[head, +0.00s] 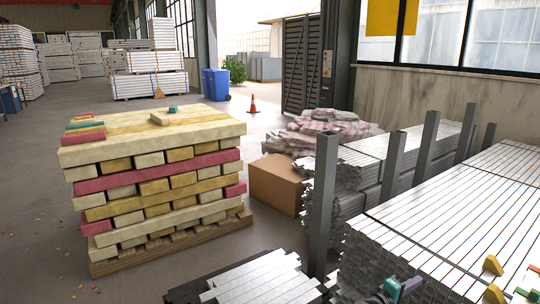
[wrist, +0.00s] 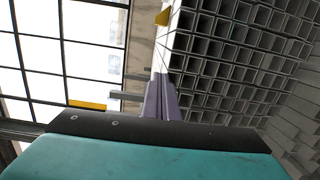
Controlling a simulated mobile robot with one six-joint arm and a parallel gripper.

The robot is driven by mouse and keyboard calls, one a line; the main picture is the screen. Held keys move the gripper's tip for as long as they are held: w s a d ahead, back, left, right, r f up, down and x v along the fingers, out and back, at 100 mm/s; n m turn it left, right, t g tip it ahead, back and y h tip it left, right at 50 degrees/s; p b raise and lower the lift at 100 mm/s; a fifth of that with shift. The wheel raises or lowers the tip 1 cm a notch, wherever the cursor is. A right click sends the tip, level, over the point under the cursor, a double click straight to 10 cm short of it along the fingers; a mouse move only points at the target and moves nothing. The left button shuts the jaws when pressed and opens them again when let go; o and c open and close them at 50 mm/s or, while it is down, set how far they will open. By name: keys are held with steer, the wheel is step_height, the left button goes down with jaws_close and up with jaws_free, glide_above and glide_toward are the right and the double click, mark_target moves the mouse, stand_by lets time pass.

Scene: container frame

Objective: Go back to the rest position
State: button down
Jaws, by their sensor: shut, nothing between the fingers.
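My gripper (head: 411,285) shows at the bottom of the head view, low in front of the stack of metal profiles on the right. Its teal housing and purple fingers are partly cut off by the lower edge. In the wrist view, the purple fingers of my gripper (wrist: 160,96) are together with nothing between them. Whether the fingers touch the tubes cannot be told.
A stack of yellow and red beams (head: 150,165) stands on a pallet at left. Grey metal posts (head: 325,195) rise beside the metal profiles (head: 455,225). A cardboard box (head: 275,184) stands between the stacks. Yellow wedge blocks (head: 493,265) lie on the profiles. The floor at far left is mostly clear.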

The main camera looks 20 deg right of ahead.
steer(key=w+a+f+y+p, duration=0.35)
steer(key=a+f, duration=0.25)
steer(key=a, duration=0.5)
steer(key=w+a+f+y+p, duration=0.2)
steer(key=a+f+p, duration=0.3)
steer(key=a, duration=0.6)
steer(key=s+a+f+g+y+p, duration=0.1)
steer(key=s+a+f+g+y, duration=0.1)
steer(key=s+a+f+y, duration=0.2)
steer(key=s+a+f+m+g+y+p, duration=0.1)
steer(key=s+a+f+y, duration=0.3)
steer(key=s+a, duration=0.6)
steer(key=s+a+f+g+y+p, duration=0.3)
steer(key=s+a, duration=0.4)
steer(key=a, duration=1.2)
steer(key=shift+s+f+m+g+y, duration=0.2)
steer(key=shift+f+m+g+y, duration=0.1)
steer(key=shift+f+g+y, duration=0.4)
steer(key=shift+d, duration=0.15)
